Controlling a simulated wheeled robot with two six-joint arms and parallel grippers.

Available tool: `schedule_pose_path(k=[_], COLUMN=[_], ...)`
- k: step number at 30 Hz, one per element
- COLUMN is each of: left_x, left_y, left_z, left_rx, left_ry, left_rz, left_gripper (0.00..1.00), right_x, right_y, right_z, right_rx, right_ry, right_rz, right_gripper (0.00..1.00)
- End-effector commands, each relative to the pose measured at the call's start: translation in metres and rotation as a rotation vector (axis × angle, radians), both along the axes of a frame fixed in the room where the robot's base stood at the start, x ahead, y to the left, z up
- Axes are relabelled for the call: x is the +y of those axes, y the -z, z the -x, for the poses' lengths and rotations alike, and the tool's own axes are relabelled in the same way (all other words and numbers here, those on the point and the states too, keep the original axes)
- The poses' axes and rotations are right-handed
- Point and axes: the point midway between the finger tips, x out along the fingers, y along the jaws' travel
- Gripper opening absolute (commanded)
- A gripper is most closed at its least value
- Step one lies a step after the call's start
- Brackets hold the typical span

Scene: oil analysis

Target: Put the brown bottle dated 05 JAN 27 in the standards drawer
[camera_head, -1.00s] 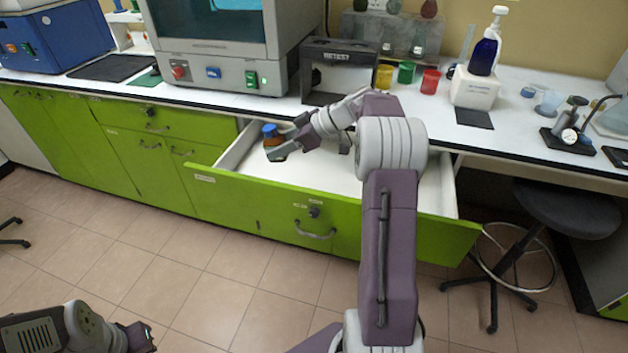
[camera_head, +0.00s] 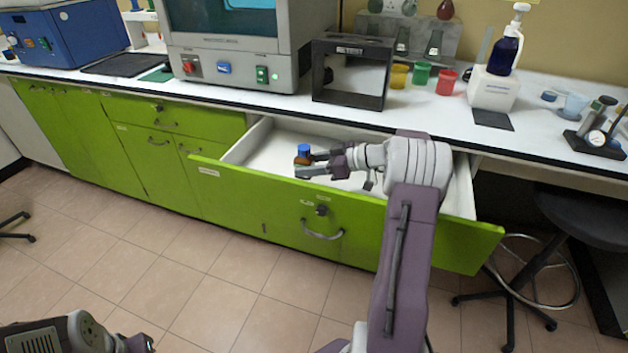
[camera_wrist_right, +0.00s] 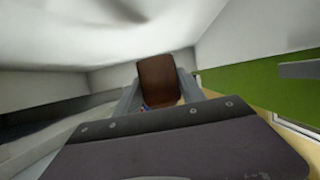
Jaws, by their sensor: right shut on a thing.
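The brown bottle with a blue cap (camera_head: 303,152) is between the fingers of my right gripper (camera_head: 308,160), which is shut on it. In the right wrist view the brown bottle (camera_wrist_right: 159,80) shows between the two fingers. The date on its label cannot be read. The open green-fronted drawer (camera_head: 262,150) has a white inside. My right gripper and the bottle are over the drawer, near its front panel. Whether the bottle touches the drawer floor cannot be told. My left gripper (camera_head: 140,344) is at the lower left, low over the floor, its fingers partly cut off.
The white counter (camera_head: 270,104) runs behind the drawer, with a black-framed box (camera_head: 350,75) and coloured cups (camera_head: 421,73) on it. A dark stool (camera_head: 585,215) stands right of the drawer. The drawer's left part is clear.

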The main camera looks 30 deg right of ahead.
Motion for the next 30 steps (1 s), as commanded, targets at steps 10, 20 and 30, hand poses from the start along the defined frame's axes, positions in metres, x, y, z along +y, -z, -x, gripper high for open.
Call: schedule_pose_path(k=[10, 20, 30], left_x=[0.000, 0.000, 0.000], left_y=[0.014, 0.018, 0.017], left_z=[0.000, 0.000, 0.000], left_rx=[0.000, 0.000, 0.000], left_ry=[0.000, 0.000, 0.000], left_rz=[0.000, 0.000, 0.000], left_gripper=[0.00, 0.00, 0.00], right_x=[0.000, 0.000, 0.000], right_y=[0.049, 0.052, 0.050], right_z=[0.000, 0.000, 0.000], right_rx=[0.001, 0.000, 0.002], right_ry=[-0.001, -0.001, -0.001], right_rz=[-0.001, 0.000, 0.000], right_gripper=[0.00, 0.00, 0.69])
